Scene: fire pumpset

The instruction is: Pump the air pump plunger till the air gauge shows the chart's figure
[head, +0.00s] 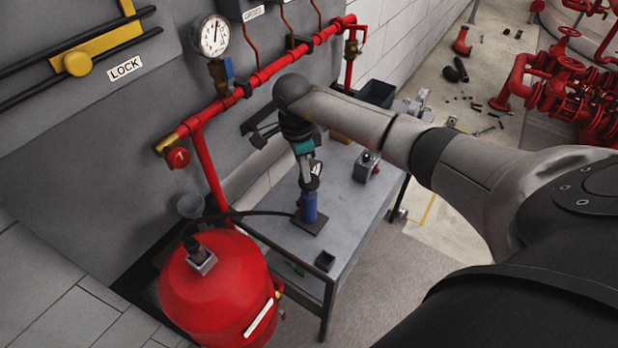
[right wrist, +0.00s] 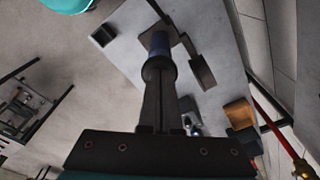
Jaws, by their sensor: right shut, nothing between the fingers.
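The air pump is a blue cylinder (head: 309,206) on a dark base plate (head: 309,223) on the grey bench. Its black top end lies under my right gripper (head: 310,181), which points down with its fingers together and empty. In the right wrist view the fingers (right wrist: 158,100) are over a dark round knob at the top of the blue pump (right wrist: 159,44); I cannot tell whether they touch it. A small whitish, dial-like patch (head: 315,170) beside the fingers is too small to read. A round white gauge (head: 214,36) hangs on the wall pipe. No chart is readable. My left gripper is out of view.
A red tank (head: 216,285) stands left of the bench (head: 345,215), with a black hose (head: 250,213) running toward the pump. A grey box (head: 366,167) and a small black box (head: 325,261) are on the bench. A red pipe (head: 292,56) runs along the wall.

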